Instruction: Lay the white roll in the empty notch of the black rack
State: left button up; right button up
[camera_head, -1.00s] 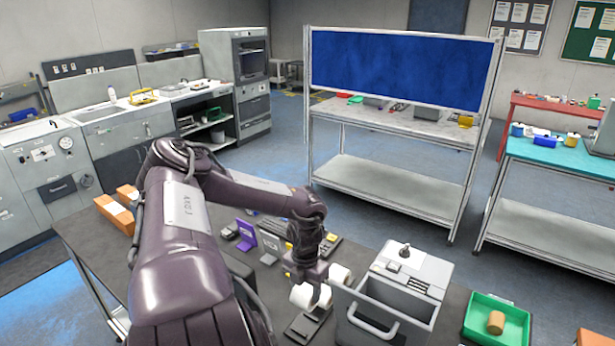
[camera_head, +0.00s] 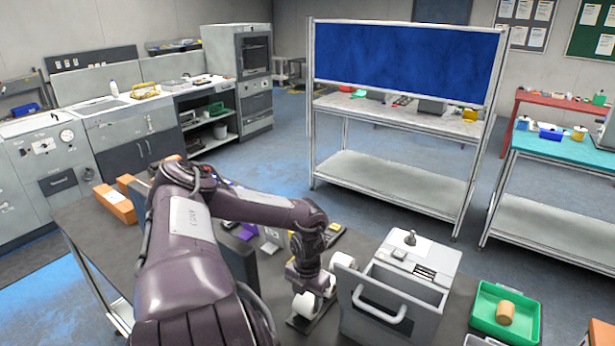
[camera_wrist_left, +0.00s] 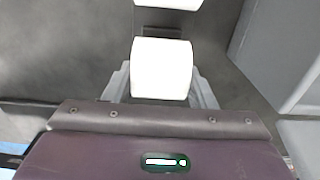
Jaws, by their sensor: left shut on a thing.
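My left gripper (camera_head: 307,292) points down and is shut on a white roll (camera_head: 306,305). In the left wrist view the held roll (camera_wrist_left: 162,68) sits between the two grey fingers. The black rack (camera_head: 298,323) lies on the dark table under the held roll, largely hidden by the gripper and roll. I cannot tell whether the roll touches the rack. My right gripper is not in view.
A grey box-like machine with a handle (camera_head: 397,290) stands close to the right of the rack. A green tray (camera_head: 480,318) holding a brown roll (camera_head: 505,312) is farther right. Orange boxes (camera_head: 116,204) lie at the table's left.

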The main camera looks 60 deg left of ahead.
aim_at(307, 296)
pick_arm(q)
jog(key=shift+f, duration=0.3)
jog(key=o, duration=1.1)
jog(key=shift+r+b, duration=0.75)
jog(key=shift+r, duration=3.15)
